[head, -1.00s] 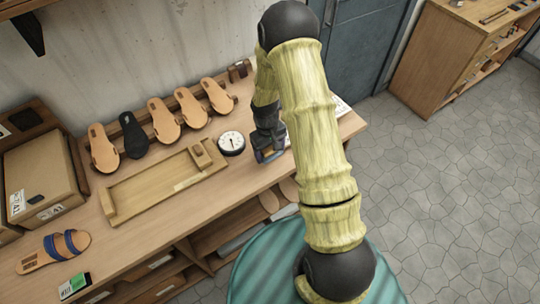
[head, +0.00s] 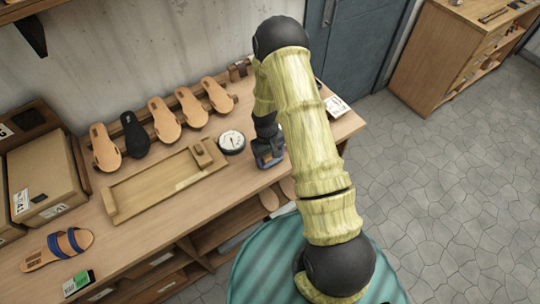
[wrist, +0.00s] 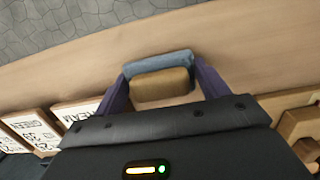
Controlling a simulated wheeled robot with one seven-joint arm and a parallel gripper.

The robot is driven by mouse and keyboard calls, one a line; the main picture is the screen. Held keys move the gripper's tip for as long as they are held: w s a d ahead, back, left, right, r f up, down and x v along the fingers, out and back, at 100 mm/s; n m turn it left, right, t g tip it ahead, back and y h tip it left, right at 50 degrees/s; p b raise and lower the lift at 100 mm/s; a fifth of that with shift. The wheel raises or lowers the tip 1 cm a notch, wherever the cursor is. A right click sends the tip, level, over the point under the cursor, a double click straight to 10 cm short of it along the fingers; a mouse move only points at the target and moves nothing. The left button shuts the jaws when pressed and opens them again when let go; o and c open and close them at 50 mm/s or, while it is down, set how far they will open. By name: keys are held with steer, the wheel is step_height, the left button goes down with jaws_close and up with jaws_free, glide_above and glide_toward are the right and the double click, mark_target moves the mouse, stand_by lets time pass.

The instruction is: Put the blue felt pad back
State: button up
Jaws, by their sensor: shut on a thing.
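My gripper (wrist: 162,84) is shut on the blue felt pad (wrist: 158,62). The pad shows as a blue layer with a tan-brown block face in front of it, between the two purple fingers. In the head view my gripper (head: 268,158) is over the right part of the workbench (head: 150,228), just right of the round white dial (head: 231,141). The pad is too small and dark there to make out clearly. Bare bench wood lies beyond the pad in the wrist view.
A shallow wooden tray (head: 112,203) lies left of the dial. Several sandals (head: 164,120) stand in a row behind it. Lettered cards (wrist: 33,128) lie at the left of the wrist view. The bench's front right is clear.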

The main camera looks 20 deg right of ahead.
steer(key=shift+f+b, duration=0.45)
steer(key=shift+f, duration=0.15)
steer(key=shift+s, duration=0.1)
steer(key=o, duration=1.2)
steer(key=shift+c, duration=0.2)
steer(key=shift+s+a+f, duration=0.1)
steer(key=shift+s+a, duration=0.05)
steer(key=shift+a, duration=0.05)
steer(key=shift+a+r+p, duration=0.1)
steer(key=shift+r+p, duration=0.4)
steer(key=shift+r, duration=0.3)
step_height(320, 180, up, 12)
steer(key=w+b, duration=0.1)
steer(key=b, duration=0.3)
steer(key=shift+w, duration=0.25)
